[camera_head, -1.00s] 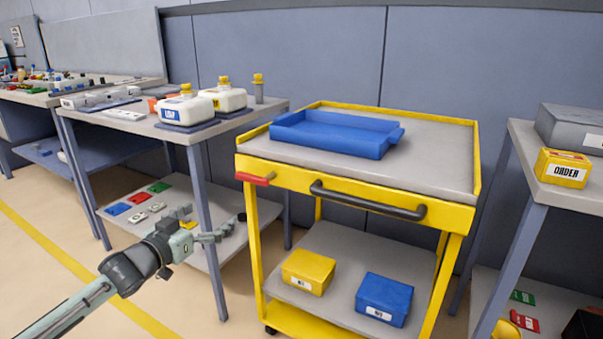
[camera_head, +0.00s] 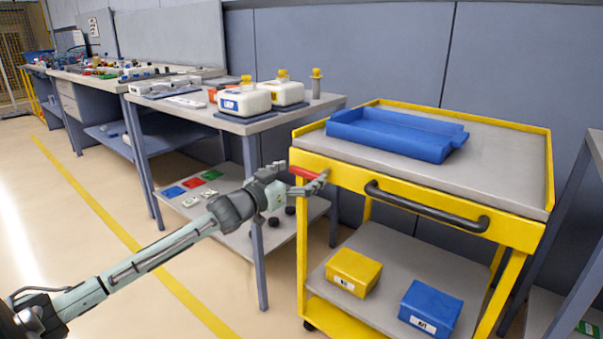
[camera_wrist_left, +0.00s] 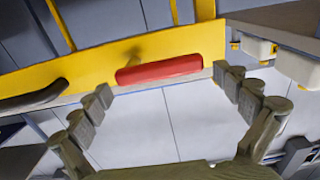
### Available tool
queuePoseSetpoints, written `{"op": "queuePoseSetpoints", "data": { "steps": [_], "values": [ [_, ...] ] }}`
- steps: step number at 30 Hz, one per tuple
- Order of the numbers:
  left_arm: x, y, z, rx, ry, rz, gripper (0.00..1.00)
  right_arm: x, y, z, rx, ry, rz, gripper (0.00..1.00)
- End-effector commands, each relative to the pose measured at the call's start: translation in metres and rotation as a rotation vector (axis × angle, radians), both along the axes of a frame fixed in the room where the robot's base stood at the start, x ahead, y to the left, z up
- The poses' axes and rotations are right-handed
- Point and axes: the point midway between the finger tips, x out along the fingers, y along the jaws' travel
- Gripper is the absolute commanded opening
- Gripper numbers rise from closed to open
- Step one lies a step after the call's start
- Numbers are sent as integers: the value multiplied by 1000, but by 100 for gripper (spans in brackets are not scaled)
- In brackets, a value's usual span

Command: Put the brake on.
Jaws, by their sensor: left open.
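The yellow cart (camera_head: 340,178) has a red brake lever (camera_head: 304,172) on the left end of its front rail. The lever also shows in the left wrist view (camera_wrist_left: 160,69), lying nearly level along the yellow rail. My left gripper (camera_head: 306,178) is at the lever in the head view, its fingers open. In the left wrist view my left gripper (camera_wrist_left: 160,90) has its fingers spread wide, with the lever ahead between them; contact is not clear. My right gripper is not in view.
A dark push handle (camera_head: 425,207) sits on the cart's front, right of the lever. A blue tray (camera_head: 395,140) is on the cart top. A grey table (camera_head: 262,125) with white jugs stands close on the left. Floor is free at front left.

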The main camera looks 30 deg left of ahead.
Motion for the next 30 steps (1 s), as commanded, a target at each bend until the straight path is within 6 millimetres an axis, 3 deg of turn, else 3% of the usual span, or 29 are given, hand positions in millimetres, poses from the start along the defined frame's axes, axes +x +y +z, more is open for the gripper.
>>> {"op": "queuePoseSetpoints", "data": {
  "steps": [7,23,30],
  "values": [
    [1,0,0,0,0,0,100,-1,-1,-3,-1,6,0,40],
    [0,0,0,0,0,0,35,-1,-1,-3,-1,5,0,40],
    [0,2,1,11,-1,0,34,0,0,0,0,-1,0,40]
  ]
}}
